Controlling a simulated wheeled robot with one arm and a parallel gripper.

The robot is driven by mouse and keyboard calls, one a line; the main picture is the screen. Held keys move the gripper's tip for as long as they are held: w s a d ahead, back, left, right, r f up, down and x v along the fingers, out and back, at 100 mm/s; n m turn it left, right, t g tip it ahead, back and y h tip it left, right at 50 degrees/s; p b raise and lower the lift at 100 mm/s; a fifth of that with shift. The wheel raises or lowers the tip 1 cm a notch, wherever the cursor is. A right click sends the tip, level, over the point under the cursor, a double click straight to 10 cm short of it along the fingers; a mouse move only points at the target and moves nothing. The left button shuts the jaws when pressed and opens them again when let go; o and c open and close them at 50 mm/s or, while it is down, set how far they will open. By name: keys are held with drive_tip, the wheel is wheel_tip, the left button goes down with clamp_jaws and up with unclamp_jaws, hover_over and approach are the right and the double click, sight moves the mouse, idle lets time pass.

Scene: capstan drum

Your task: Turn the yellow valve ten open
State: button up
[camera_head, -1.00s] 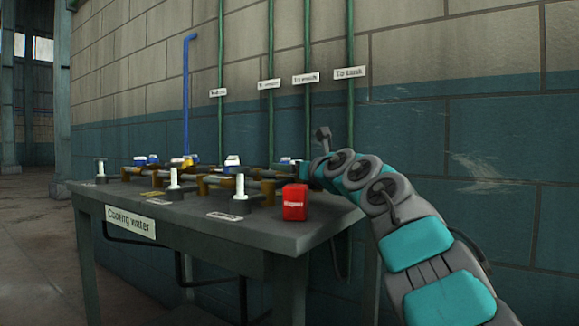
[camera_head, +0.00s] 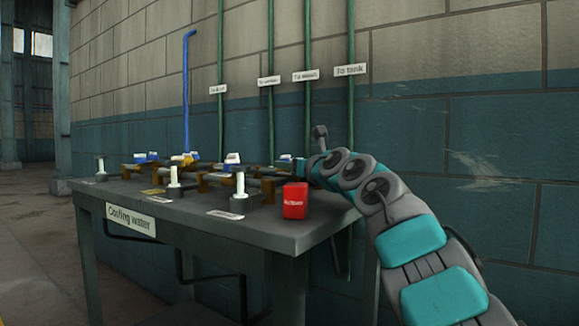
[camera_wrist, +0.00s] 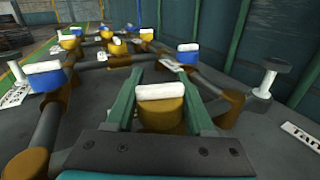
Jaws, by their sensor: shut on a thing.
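In the wrist view a yellow valve (camera_wrist: 160,117) with a white bar handle (camera_wrist: 160,92) stands between the two green fingers of my gripper (camera_wrist: 159,88). The fingers lie along both sides of it and are shut on it. No number can be read on this valve, so I cannot tell whether it is valve ten.
Other valves stand on the pipes, including a blue one (camera_wrist: 46,76) at left and another (camera_wrist: 187,54) beyond. The red box (camera_head: 295,201) stands on the grey table (camera_head: 262,237) near its front right edge. A white post (camera_wrist: 267,82) stands at right. The wall is close behind.

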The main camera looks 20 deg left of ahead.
clamp_jaws()
drive_tip(key=shift+s+a+r+n+g+y+p, duration=0.1)
drive_tip(key=shift+n+g+y+p, duration=0.45)
drive_tip(key=shift+g, duration=0.25)
drive_tip(key=shift+s+r+n+g+y+p, duration=0.1)
drive_tip(key=shift+n+g+y+p, duration=0.35)
drive_tip(key=shift+n+g+y, duration=0.3)
drive_tip(key=shift+s+a+f+g, duration=0.1)
drive_tip(key=shift+f+g, duration=0.1)
drive_tip(key=shift+g, duration=0.15)
drive_tip(key=o, duration=0.8)
unclamp_jaws()
